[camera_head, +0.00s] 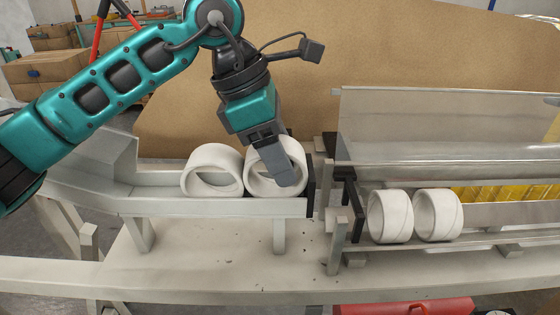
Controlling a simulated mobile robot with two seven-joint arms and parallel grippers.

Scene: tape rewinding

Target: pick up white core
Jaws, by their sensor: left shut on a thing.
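Two white cores stand on edge in the grey trough at the middle. The left one (212,171) is free. My left gripper (286,178) reaches down from above onto the right one (262,180), with a grey finger inside its opening; it is shut on this core's wall. The other finger is hidden behind the core. This core still sits in the trough, close to the black end plate. Two more white cores (390,216) stand side by side on the lower rack at the right. My right gripper is out of view.
The trough (170,207) has a black end plate (311,185) at its right. A clear guard panel (440,127) stands above the right rack. A red case (408,307) lies at the bottom edge. The lower table top is bare.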

